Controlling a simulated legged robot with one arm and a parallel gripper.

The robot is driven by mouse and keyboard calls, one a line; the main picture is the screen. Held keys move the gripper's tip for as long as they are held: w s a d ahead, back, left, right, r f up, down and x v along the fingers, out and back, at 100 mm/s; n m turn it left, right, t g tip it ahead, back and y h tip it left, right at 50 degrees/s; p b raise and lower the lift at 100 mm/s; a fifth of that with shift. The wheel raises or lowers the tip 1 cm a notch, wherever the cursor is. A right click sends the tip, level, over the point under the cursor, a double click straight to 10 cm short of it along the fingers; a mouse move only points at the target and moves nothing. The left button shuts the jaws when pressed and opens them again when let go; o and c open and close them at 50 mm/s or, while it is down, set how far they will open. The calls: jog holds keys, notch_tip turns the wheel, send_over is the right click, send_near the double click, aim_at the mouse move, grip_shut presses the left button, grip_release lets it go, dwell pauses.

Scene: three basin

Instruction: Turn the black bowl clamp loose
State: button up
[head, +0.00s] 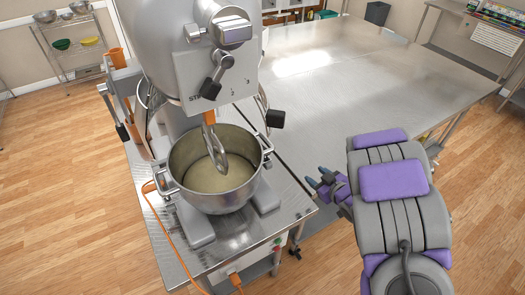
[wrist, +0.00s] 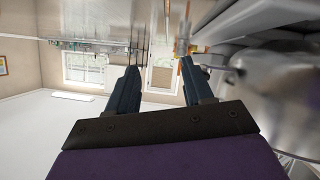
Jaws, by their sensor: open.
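The steel mixing bowl (head: 232,201) sits upright in the stand mixer (head: 165,45), with pale contents and a metal beater inside. A black block-shaped handle (head: 276,118) stands out at the right of the mixer, just behind the bowl rim; it looks like the bowl clamp, though I cannot be certain. My gripper (head: 318,179) is right of the bowl and nearer than this handle, apart from both. In the wrist view its two dark fingers (wrist: 161,72) are spread with nothing between them. Shiny metal, seemingly the bowl or mixer (wrist: 275,95), lies to their right.
Another black-ended lever (head: 122,132) is on the mixer's left, and a black knob (head: 210,89) is on its front. A large bare steel table (head: 340,85) lies behind and right. An orange cable (head: 165,225) runs along the mixer's stand (head: 255,240). Wooden floor is open around.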

jog(key=s+a+y, duration=0.2)
jog(key=y, duration=0.2)
jog(key=t+y+p, duration=0.1)
jog(key=t+y, duration=0.1)
send_near(269, 159)
jog(key=w+r, duration=0.3)
jog(key=w+a, duration=0.1)
jog(key=a, duration=0.1)
jog(key=w+a, duration=0.1)
jog(key=a, duration=0.2)
jog(key=w+a, duration=0.1)
jog(key=a, duration=0.1)
jog(key=shift+w+a+f, duration=0.25)
jog(key=shift+w+f, duration=0.05)
jog(key=shift+w, duration=0.1)
jog(key=shift+w+r, duration=0.1)
jog(key=shift+w+d, duration=0.35)
jog(key=shift+d, duration=0.35)
jog(key=shift+d+r, duration=0.1)
jog(key=shift+d, duration=0.25)
jog(key=shift+a, duration=0.9)
jog(key=c, duration=0.7)
jog(key=shift+d, duration=0.25)
grip_shut()
